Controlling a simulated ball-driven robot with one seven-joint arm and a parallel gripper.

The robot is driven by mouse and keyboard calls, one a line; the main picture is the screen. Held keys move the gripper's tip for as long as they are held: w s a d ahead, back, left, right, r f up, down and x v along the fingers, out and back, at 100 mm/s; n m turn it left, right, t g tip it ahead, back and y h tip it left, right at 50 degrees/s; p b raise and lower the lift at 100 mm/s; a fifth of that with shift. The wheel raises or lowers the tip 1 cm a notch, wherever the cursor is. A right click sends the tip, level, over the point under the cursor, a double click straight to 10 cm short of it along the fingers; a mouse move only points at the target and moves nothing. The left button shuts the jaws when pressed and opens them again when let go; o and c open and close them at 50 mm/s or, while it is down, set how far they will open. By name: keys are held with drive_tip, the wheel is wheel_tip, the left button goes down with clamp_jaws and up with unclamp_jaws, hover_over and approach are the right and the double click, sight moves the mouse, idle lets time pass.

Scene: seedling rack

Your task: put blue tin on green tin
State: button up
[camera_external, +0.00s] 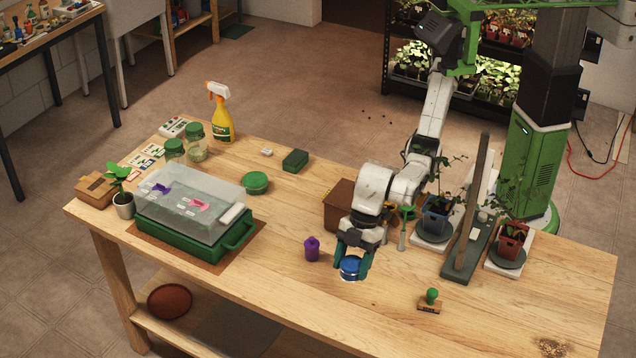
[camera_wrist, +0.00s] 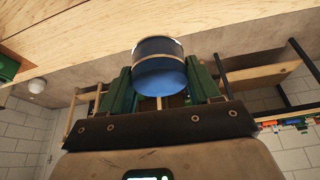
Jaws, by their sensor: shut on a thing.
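The blue tin (camera_external: 350,268) is a small round tin near the front edge of the table. My gripper (camera_external: 353,262) has its teal fingers on either side of it and is shut on it. In the wrist view the blue tin (camera_wrist: 159,68) sits between the fingertips, with a pale band near its top. I cannot tell whether the tin touches the table. A round green tin (camera_external: 256,183) stands on the table to the left and farther back, apart from my gripper. Its top is clear. A dark green rectangular box (camera_external: 295,160) lies behind it.
A purple canister (camera_external: 311,249) stands just left of my gripper. A brown wooden box (camera_external: 340,205) is behind it. A clear-lidded green propagator (camera_external: 180,240) stands left of the green tin. Potted plants (camera_external: 436,215) and a green-handled stamp (camera_external: 430,301) are to the right. The table centre is mostly clear.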

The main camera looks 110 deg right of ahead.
drive_tip(key=w+d+r+m+h+p, duration=0.15)
drive_tip(key=w+d, duration=0.25)
drive_tip(key=d, duration=1)
drive_tip(key=w+d+r+m+p, duration=0.1)
drive_tip(key=w+d+m+p, duration=0.25)
drive_tip(key=d, duration=1.05)
drive_tip(key=s+d+r+m+t+h+p, duration=0.15)
drive_tip(key=s+d, duration=0.25)
drive_tip(key=d, duration=0.9)
drive_tip(key=s+d+f+m+g+h+p, duration=0.1)
drive_tip(key=s+d+m+p, duration=0.2)
drive_tip(key=d, duration=1.1)
drive_tip(key=b, duration=0.2)
approach(250, 179)
drive_tip(key=shift+w+d+f, duration=0.35)
drive_tip(key=shift+w+d, duration=0.05)
drive_tip(key=shift+w+f, duration=0.55)
drive_tip(key=shift+f, duration=0.15)
drive_tip(key=shift+f+t+p, duration=0.25)
drive_tip(key=shift+f+p, duration=0.15)
drive_tip(key=shift+f, duration=1.2)
